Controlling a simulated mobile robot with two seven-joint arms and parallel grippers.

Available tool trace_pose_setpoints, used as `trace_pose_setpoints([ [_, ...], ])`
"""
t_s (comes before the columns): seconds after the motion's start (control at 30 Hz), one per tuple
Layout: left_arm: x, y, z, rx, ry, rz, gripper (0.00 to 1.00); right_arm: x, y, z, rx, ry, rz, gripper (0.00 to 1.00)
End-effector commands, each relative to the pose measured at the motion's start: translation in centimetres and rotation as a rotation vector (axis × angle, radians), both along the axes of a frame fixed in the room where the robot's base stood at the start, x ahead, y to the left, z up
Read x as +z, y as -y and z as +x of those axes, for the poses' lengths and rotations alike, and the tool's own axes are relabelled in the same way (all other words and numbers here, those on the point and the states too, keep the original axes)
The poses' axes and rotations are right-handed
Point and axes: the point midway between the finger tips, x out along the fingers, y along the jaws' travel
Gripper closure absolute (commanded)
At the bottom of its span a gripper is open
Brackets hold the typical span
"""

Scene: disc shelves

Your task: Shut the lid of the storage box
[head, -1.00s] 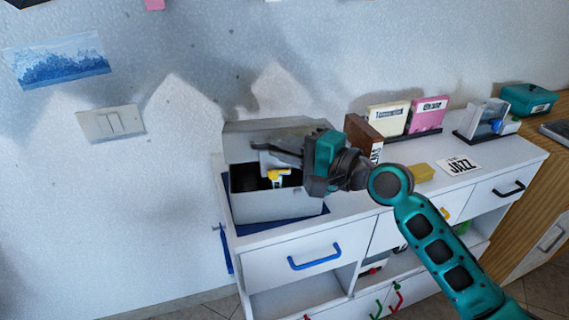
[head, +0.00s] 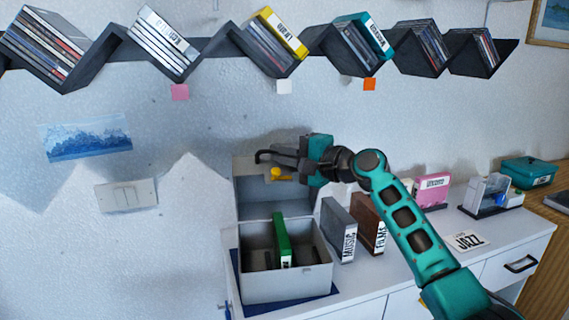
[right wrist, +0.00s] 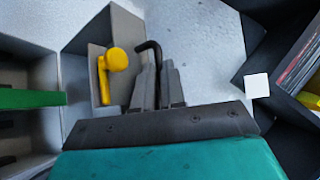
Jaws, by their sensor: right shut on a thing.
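The grey storage box (head: 275,288) stands on the cabinet top with its lid (head: 262,212) open and upright at the back, near the wall. A green case (head: 282,240) stands inside the box. A yellow knob-like piece (head: 280,174) shows against the lid, also in the right wrist view (right wrist: 116,62). My right gripper (head: 275,160) is at the lid's upper part, shut on a black bent rod (right wrist: 152,62); the rod's hooked end points left in the head view. Whether the rod touches the lid is unclear. My left gripper is out of view.
A dark zigzag wall shelf (head: 215,50) with several disc cases hangs above. A grey MUSIC case (head: 338,230) and a brown FILMS case (head: 368,222) stand right of the box. A JAZZ card (head: 465,241) lies farther right.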

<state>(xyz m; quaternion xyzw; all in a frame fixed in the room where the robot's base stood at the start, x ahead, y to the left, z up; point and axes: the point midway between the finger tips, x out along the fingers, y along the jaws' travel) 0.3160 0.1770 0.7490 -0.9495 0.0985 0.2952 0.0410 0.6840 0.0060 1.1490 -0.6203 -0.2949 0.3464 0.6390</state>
Motion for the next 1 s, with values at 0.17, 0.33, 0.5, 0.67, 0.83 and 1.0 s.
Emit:
trace_pose_setpoints([
  [0.17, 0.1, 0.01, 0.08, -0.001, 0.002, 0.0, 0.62, 0.56, 0.0, 0.48, -0.002, 0.007, 0.001, 1.0],
  [0.33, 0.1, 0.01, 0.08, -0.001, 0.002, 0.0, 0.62, 0.6, -0.01, 0.61, -0.002, 0.007, 0.001, 1.0],
  [0.5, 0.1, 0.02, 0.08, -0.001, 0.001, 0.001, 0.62, 0.6, -0.01, 0.61, -0.002, 0.007, 0.001, 1.0],
  [0.67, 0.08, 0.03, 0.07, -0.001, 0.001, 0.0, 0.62, 0.57, -0.01, 0.59, -0.002, 0.006, 0.0, 0.87],
  [0.83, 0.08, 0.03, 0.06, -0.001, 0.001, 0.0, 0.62, 0.53, -0.01, 0.59, -0.002, 0.006, 0.001, 0.71],
  [1.0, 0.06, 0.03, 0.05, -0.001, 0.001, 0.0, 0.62, 0.44, -0.03, 0.58, -0.001, 0.003, 0.0, 0.64],
])
